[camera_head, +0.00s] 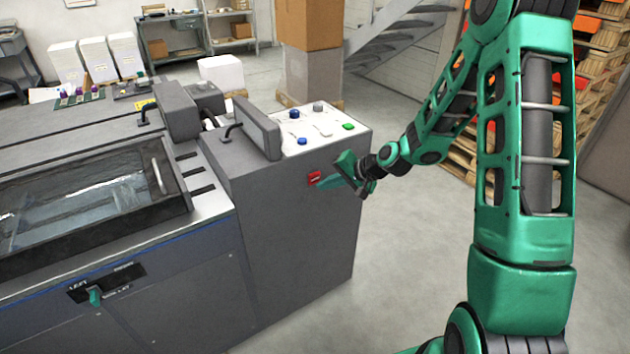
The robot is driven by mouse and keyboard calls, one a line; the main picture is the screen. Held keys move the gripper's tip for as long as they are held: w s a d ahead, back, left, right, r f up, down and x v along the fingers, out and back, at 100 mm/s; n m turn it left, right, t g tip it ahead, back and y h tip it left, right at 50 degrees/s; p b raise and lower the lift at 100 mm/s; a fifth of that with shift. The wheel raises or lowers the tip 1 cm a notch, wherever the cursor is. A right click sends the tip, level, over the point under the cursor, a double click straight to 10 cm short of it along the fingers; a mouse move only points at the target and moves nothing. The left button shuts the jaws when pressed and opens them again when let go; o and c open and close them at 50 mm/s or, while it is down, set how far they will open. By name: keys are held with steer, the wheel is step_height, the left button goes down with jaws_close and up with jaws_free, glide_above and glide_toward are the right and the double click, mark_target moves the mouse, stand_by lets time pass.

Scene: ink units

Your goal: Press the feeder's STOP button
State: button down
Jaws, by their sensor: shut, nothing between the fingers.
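The feeder (290,230) is a grey machine cabinet with a white control panel on top. A small red button (314,177) with a pale mark sits on its front face, below the panel; I cannot read its label. The top panel (310,130) carries a blue button (294,114), a grey knob (319,106), a second blue button (302,141) and a green button (348,126).
A grey raised lid with a handle (257,130) stands left of the panel. Wooden pallets (590,90) stand at the right. The floor (410,260) right of the feeder is clear.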

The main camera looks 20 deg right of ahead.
steer(key=shift+s+d, duration=0.25)
steer(key=shift+s, duration=0.5)
steer(key=shift+s+d, duration=0.2)
steer(key=shift+s, duration=0.5)
steer(key=shift+s+d, duration=0.25)
steer(key=shift+s, duration=0.5)
steer(key=s+d+r+g+h, duration=0.2)
steer(key=s+d+r, duration=0.3)
steer(key=s, duration=0.7)
steer(key=s+d+r+g+h, duration=0.2)
steer(key=s+d+r, duration=0.3)
steer(key=s, duration=0.8)
steer(key=s+d+r+n+g+h, duration=0.1)
steer(key=s+d+r, duration=0.5)
steer(key=s, duration=0.6)
steer(key=g+h, duration=0.1)
steer(key=g, duration=0.1)
steer(key=shift+s+d+g, duration=0.15)
steer(key=shift+s+g, duration=0.15)
